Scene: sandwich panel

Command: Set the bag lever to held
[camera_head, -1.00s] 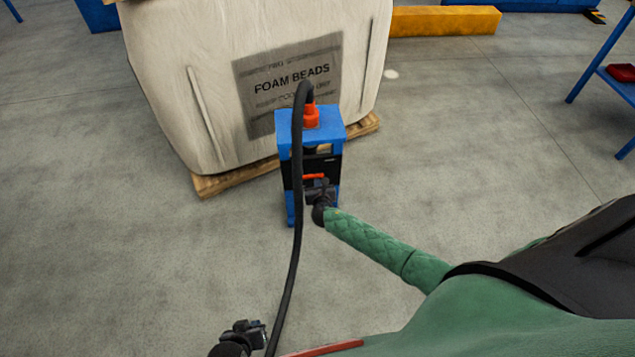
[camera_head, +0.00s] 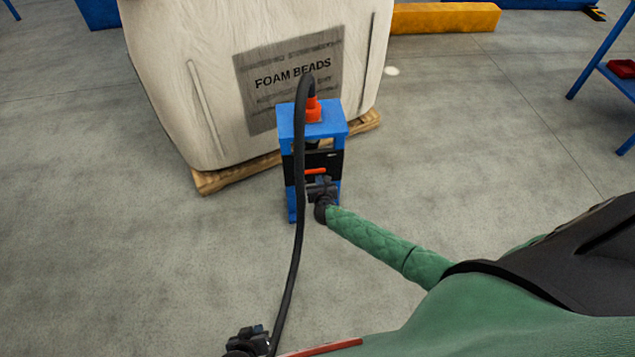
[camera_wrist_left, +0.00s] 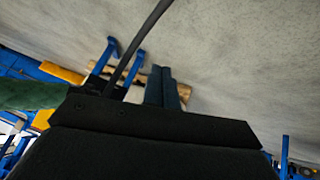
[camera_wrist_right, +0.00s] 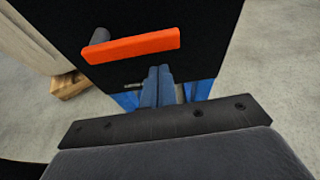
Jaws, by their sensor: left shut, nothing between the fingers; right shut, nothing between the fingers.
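The bag lever is an orange bar (camera_wrist_right: 130,48) on a dark pivot, on the black front panel (camera_wrist_right: 200,30) of a blue stand. In the head view the lever (camera_head: 315,171) lies about level, just above my right gripper (camera_head: 320,182). In the right wrist view the shut, empty fingers (camera_wrist_right: 158,80) are just below the lever's right part; I cannot tell whether they touch. My left gripper (camera_head: 252,334) is low at the bottom left, far from the stand. Its fingers (camera_wrist_left: 163,82) are shut and empty in the left wrist view.
A large bag marked FOAM BEADS (camera_head: 210,60) stands on a wooden pallet (camera_head: 235,174) behind the blue stand (camera_head: 330,130). A black hose (camera_head: 297,220) runs from the stand's orange fitting (camera_head: 313,110) down past my left gripper.

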